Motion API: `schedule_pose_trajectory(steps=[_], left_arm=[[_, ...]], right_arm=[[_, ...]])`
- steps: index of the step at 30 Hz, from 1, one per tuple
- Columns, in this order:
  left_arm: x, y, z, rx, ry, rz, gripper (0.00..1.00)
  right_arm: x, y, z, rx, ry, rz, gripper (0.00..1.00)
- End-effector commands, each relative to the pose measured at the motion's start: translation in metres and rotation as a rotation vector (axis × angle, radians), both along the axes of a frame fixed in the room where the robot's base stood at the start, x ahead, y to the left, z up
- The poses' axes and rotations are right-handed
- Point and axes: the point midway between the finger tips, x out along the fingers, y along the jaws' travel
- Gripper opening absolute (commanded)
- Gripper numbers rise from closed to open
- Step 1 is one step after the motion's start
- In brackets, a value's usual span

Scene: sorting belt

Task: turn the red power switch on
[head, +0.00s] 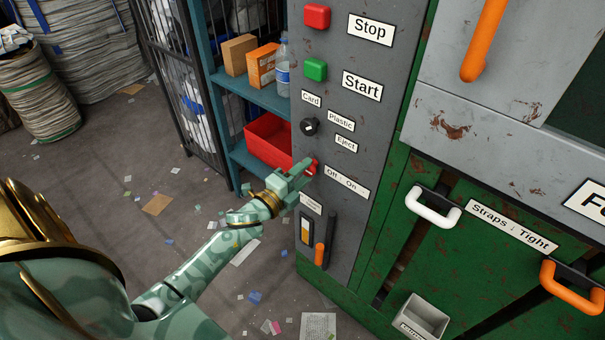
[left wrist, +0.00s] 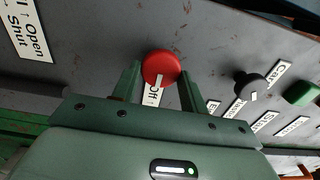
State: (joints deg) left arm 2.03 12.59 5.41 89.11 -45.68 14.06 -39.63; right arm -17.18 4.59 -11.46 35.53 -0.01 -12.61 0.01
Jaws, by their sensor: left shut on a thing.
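The red power switch (head: 313,164) is a small round red knob on the grey control panel, left of the "Off / On" label (head: 347,182). My left gripper (head: 304,170) reaches it from the lower left and partly covers it. In the left wrist view the red switch (left wrist: 161,68) sits between the two green fingers of my left gripper (left wrist: 161,84), which is shut on it. Part of the label with "Off" shows just below the knob there. Which way the switch is turned cannot be told. My right gripper is not in view.
Above the switch are a black selector knob (head: 309,127), a green Start button (head: 316,70) and a red Stop button (head: 317,16). Below it is an orange-handled lever (head: 320,255). A teal shelf (head: 238,88) with a red bin (head: 268,140) stands left of the panel.

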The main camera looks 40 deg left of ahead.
Motion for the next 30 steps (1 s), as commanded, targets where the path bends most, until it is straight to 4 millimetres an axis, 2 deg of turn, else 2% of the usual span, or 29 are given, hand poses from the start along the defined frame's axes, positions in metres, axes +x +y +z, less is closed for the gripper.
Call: schedule_pose_trajectory(steps=[3, 4, 6, 14, 19, 23, 30], left_arm=[[-0.001, -0.001, -0.002, 0.002, 0.004, -0.001, 0.21], [-0.001, -0.001, -0.002, 0.002, 0.004, -0.001, 0.49], [-0.001, 0.0, -0.002, 0.002, 0.003, -0.001, 0.64], [-0.001, 0.0, -0.001, 0.0, 0.002, 0.0, 0.64], [-0.015, 0.0, 0.0, -0.002, 0.003, -0.001, 0.64], [-0.045, 0.003, 0.0, -0.002, 0.004, 0.0, 0.64], [-0.111, 0.008, 0.0, -0.001, 0.005, 0.001, 0.64]], right_arm=[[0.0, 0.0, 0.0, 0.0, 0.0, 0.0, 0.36], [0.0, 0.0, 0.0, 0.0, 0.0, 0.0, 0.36], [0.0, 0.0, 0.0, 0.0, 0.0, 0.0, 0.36], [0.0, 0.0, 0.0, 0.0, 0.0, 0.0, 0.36], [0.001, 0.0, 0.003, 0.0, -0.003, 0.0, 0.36], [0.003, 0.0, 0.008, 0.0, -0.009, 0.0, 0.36], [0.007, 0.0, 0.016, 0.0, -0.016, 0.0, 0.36]])
